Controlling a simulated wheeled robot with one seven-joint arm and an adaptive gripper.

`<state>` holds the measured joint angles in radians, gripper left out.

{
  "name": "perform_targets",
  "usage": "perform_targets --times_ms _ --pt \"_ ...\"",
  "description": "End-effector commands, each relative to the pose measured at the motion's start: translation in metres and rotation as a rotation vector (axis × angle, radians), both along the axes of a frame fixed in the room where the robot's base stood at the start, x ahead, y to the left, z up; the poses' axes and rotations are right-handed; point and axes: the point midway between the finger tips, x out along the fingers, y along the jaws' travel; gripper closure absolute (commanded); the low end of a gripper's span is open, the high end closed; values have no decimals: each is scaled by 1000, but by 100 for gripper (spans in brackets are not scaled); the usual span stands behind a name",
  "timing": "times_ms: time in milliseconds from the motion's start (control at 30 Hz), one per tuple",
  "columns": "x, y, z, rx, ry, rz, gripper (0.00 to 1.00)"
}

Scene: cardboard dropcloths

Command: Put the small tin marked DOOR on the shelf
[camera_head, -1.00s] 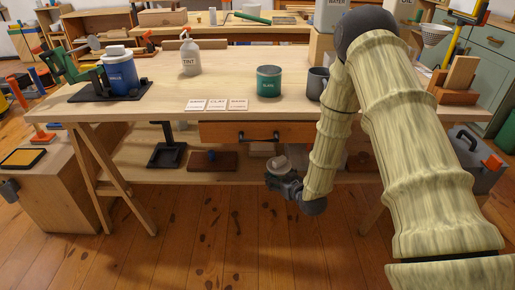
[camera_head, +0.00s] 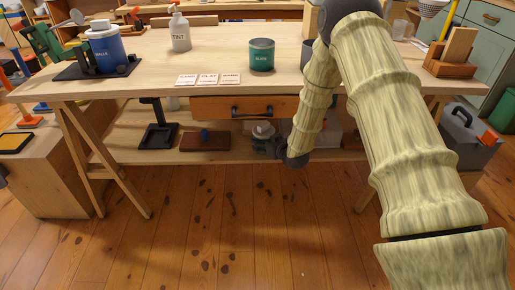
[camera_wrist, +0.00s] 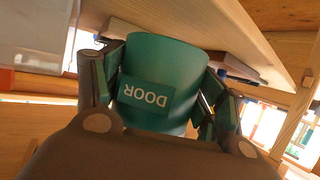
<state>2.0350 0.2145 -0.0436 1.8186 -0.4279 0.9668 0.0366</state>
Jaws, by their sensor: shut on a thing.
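The small green tin marked DOOR (camera_wrist: 170,62) is between the fingers of my gripper (camera_wrist: 155,100) in the wrist view, its label upside down in that picture. In the head view my gripper (camera_head: 268,149) is shut on the tin (camera_head: 263,131), whose pale top shows below the drawer. The shelf (camera_head: 125,154) is the low board under the workbench. My gripper is at its front edge, at about shelf height. Whether the tin touches the board cannot be told.
A drawer (camera_head: 215,107) hangs above the shelf. A black stand (camera_head: 158,138) and a brown block with a blue knob (camera_head: 205,143) stand left of my gripper. A clear bin (camera_head: 326,140) is to the right. The workbench top (camera_head: 150,95) holds a green tin (camera_head: 262,58).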

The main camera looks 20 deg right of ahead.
Motion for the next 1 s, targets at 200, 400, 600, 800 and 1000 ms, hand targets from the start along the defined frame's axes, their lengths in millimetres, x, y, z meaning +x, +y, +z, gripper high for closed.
perform_targets --times_ms 200,400,600,800,1000 --pt "29 15 -3 -1 -3 2 63" --pt "34 18 -7 -1 0 0 63" --pt "34 18 -31 -1 -1 0 63" --pt "34 18 -38 -1 -2 0 63" --pt "34 18 -38 0 -2 0 63"
